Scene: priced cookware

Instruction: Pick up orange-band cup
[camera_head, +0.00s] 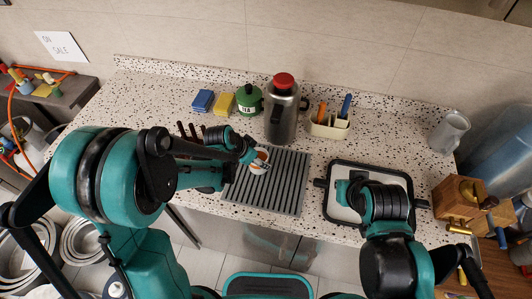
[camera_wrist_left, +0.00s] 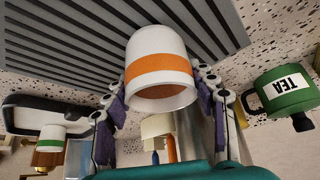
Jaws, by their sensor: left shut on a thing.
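The orange-band cup (camera_head: 262,154) is white with a wide orange band. It is at the upper left of the grey ribbed mat in the head view, and large in the left wrist view (camera_wrist_left: 160,48). My left gripper (camera_head: 253,160) is shut on it, with the fingers on both sides of the cup in the wrist view. The cup looks upright, its open rim facing away from the mat. I cannot tell whether its base touches the mat.
The ribbed mat (camera_head: 285,185) lies on the speckled counter. Blue and yellow sponges (camera_head: 203,99) and a grey pitcher (camera_head: 449,132) stand farther out.

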